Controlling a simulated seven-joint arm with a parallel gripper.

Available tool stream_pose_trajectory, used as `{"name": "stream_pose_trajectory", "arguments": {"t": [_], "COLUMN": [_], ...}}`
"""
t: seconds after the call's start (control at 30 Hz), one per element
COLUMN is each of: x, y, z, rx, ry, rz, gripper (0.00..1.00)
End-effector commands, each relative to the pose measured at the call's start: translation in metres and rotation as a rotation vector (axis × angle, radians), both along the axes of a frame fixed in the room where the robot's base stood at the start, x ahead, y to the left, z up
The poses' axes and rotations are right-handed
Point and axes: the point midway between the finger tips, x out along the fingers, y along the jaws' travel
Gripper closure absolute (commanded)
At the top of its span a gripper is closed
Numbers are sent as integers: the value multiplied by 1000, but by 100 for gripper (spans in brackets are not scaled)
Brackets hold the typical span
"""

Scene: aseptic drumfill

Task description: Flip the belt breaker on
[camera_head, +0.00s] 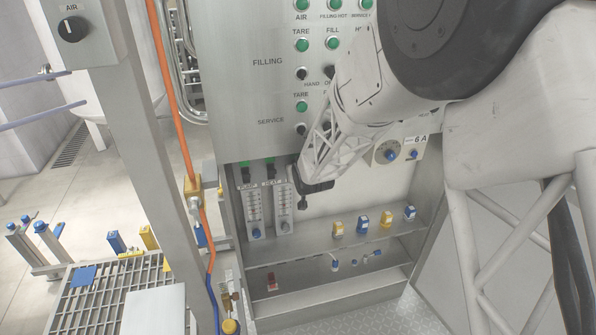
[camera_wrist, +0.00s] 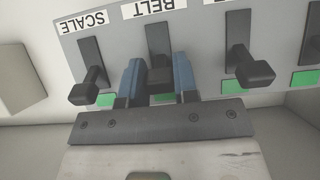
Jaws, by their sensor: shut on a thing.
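The belt breaker (camera_wrist: 159,77) is a black lever on a dark slotted plate, under an upside-down "BELT" label (camera_wrist: 152,8) in the wrist view. My gripper (camera_wrist: 158,82) has its two blue fingers closed on either side of this lever. A green patch (camera_wrist: 165,98) shows just below the lever, between the fingers. In the head view my gripper (camera_head: 301,194) is at the lower part of the steel cabinet, beside the gauges, and the belt breaker cannot be made out there.
The scale breaker (camera_wrist: 92,85) is left of my gripper in the wrist view, and another black breaker (camera_wrist: 245,66) is close on the right. In the head view, two gauges (camera_head: 254,212) hang left of my gripper. A shelf (camera_head: 300,245) with several small blue and yellow items lies below.

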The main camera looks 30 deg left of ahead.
Motion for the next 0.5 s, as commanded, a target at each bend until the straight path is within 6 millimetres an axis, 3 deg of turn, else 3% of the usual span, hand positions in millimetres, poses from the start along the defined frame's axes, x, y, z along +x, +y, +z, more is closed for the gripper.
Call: {"name": "stream_pose_trajectory", "arguments": {"t": [0.27, 0.3, 0.43, 0.5], "x": [1, 1, 1, 1], "y": [1, 1, 1, 1], "z": [2, 2, 1, 1], "rx": [2, 3, 2, 2], "ry": [-2, -3, -2, -2], "rz": [0, 0, 0, 0], "gripper": [96, 69, 49, 47]}}
